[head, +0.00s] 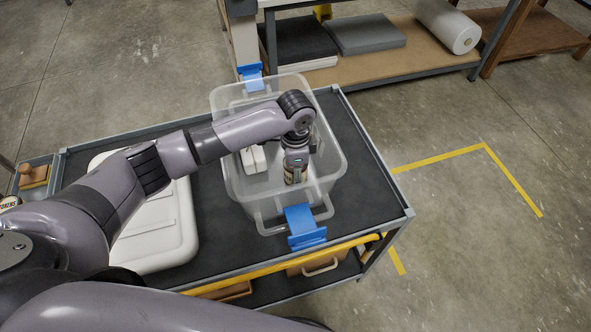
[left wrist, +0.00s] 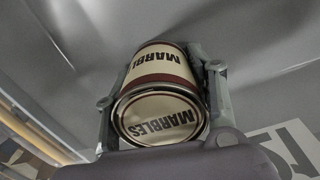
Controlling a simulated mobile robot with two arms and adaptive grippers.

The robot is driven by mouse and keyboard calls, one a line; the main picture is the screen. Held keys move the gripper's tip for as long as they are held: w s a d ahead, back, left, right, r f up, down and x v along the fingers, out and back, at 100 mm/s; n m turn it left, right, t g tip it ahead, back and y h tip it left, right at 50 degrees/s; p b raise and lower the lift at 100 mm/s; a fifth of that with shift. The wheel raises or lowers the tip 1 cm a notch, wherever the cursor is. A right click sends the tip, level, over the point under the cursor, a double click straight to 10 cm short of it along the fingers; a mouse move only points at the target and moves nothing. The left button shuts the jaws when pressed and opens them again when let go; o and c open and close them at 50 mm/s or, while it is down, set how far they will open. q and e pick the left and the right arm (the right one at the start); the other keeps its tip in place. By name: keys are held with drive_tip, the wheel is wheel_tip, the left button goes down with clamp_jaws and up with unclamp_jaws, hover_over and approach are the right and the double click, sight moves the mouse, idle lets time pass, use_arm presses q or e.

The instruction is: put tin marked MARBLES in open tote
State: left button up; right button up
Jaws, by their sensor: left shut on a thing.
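The MARBLES tin (left wrist: 160,68), cream with dark red-brown bands and black lettering, fills the middle of the left wrist view. My left gripper (head: 295,165) is shut on it, with a finger on either side. In the head view the tin (head: 296,178) shows below the gripper, inside the outline of the open clear tote (head: 337,160). I cannot tell whether the tin touches the tote's floor. The tote stands on the dark cart top, its blue latches hanging open at both ends. My right gripper is not in view.
A white box (head: 253,158) lies in the tote, left of the tin. A large pale lid (head: 165,235) lies on the cart left of the tote. Another lettered tin (head: 8,203) is at the left edge. A shelf with a white roll (head: 448,27) stands behind.

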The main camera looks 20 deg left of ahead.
use_arm(q)
drive_tip(key=o, duration=1.5)
drive_tip(key=shift+f, duration=0.1)
drive_tip(key=shift+c, duration=0.2)
wheel_tip(320, 180, up, 12)
drive_tip(key=shift+r+b, duration=0.15)
drive_tip(key=shift+b, duration=0.4)
